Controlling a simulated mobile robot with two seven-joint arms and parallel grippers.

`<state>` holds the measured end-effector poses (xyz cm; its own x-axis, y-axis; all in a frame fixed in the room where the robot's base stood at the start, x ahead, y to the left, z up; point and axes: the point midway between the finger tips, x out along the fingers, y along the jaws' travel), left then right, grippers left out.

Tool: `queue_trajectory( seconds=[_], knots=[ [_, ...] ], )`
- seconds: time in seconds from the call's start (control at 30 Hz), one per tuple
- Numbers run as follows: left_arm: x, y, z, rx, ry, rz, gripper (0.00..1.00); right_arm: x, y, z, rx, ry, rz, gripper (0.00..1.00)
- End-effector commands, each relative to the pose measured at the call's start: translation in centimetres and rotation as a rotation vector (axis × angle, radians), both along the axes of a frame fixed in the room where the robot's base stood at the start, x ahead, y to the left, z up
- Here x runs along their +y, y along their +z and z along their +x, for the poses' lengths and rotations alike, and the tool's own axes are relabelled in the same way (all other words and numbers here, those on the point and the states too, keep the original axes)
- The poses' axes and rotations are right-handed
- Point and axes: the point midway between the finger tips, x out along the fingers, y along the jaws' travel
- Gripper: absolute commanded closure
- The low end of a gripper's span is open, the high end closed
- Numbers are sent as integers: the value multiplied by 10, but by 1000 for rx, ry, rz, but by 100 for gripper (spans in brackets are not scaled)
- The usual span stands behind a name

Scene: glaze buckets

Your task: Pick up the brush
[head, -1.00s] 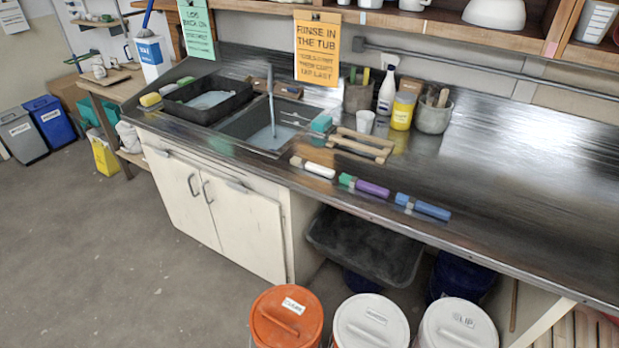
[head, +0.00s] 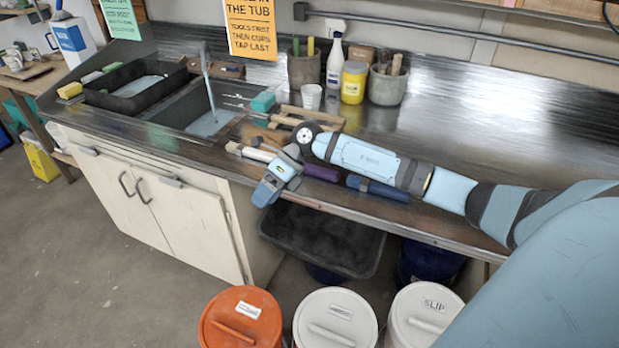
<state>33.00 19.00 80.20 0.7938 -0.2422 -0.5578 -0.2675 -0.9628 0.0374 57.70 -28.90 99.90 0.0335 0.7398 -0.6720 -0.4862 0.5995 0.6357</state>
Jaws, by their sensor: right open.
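Several brush-like tools lie along the front edge of the metal counter (head: 500,120). One has a white handle (head: 258,154) with a brownish end at its left. One is purple (head: 321,173); its left end is hidden behind my right gripper. One is blue (head: 378,188), partly behind my right arm. I cannot tell for sure which is the brush. My right gripper (head: 268,189) is open and empty over the counter's front edge, between the white-handled and purple tools in the picture. Its height above them is unclear. My left gripper is out of view.
A sink (head: 208,122) with a black tub (head: 135,88) is at the left. Lidded buckets (head: 240,318) are on the floor in front. The counter's right is clear.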

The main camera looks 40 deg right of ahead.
Motion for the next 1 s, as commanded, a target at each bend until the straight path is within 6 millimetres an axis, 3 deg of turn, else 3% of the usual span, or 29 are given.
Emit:
queue_trajectory(
  seconds=[0.03,0.1,0.2,0.33,0.47,0.8,1.0],
  knots=[
    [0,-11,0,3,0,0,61,-38,4,15,-26,22,-157,38],
    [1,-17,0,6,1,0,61,-88,15,27,-29,39,-361,38],
    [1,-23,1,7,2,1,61,-148,37,36,-9,29,-589,38],
    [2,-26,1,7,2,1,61,-197,62,38,27,1,-766,38],
    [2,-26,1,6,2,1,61,-216,66,37,47,-14,-830,38],
    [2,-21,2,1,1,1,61,-216,4,37,50,-14,-833,38],
    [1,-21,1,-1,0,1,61,-215,-13,37,47,-14,-832,38]
  ],
)
